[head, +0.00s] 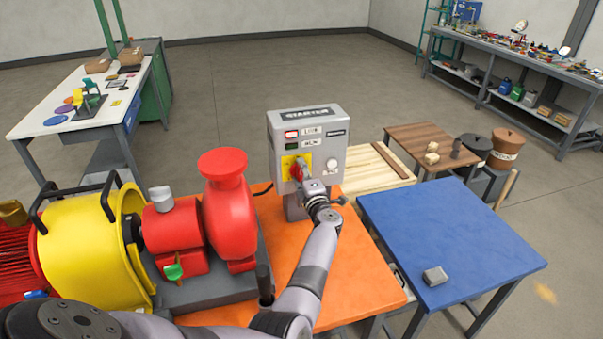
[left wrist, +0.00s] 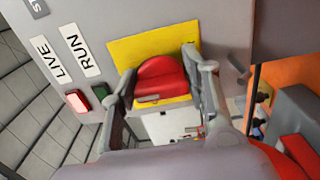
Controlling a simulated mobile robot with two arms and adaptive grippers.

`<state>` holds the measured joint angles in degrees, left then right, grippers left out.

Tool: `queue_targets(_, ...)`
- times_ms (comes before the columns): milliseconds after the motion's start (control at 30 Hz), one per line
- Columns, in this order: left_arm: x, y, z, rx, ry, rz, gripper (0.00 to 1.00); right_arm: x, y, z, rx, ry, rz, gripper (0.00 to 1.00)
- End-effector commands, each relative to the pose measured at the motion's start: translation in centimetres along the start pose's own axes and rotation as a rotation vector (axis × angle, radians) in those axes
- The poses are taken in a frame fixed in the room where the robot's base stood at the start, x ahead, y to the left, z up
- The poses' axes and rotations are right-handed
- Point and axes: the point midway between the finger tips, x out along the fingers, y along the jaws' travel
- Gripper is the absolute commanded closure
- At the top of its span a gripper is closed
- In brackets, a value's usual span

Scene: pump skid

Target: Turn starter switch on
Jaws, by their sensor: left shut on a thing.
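The grey starter box (head: 315,122) stands on the orange bench. A red rotary switch (head: 296,173) sits on a yellow plate (head: 287,161) on its front face. My left gripper (head: 304,180) is at the switch. In the left wrist view the gripper (left wrist: 162,72) has one finger on each side of the red switch (left wrist: 160,76), shut on it, with the yellow plate (left wrist: 125,52) behind. The LIVE lamp (left wrist: 77,101) glows red. The RUN lamp (left wrist: 101,92) is dark green and looks unlit. The switch's exact angle is hard to tell. My right gripper is not in view.
A red pump (head: 226,205) and a yellow guard (head: 85,240) stand left of the box on the orange bench (head: 368,290). A blue table (head: 455,230) with a small grey block (head: 435,276) is at right. A wooden pallet-like top (head: 370,168) lies behind.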

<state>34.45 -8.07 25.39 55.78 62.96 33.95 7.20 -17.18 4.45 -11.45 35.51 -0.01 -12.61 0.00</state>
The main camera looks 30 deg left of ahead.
Motion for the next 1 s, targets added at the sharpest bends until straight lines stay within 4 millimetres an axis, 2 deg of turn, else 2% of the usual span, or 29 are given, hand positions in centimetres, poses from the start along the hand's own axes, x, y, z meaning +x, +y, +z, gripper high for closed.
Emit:
queue_targets(233,-0.1,-0.1,0.2,0.004,-0.004,-0.001,0.85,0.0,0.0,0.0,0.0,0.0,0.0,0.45)
queue_targets(267,-0.1,-0.1,0.1,0.004,-0.004,-0.001,0.55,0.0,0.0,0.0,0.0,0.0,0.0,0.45)
queue_targets(533,0.0,-0.1,0.1,0.002,-0.002,-0.001,0.37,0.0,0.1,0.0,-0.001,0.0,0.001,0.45)
queue_targets(867,0.0,-0.1,0.0,-0.009,0.0,0.0,0.37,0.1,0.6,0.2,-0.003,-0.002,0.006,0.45)
queue_targets(1000,0.0,-0.3,0.0,-0.109,-0.001,0.002,0.37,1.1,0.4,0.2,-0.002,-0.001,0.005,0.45)
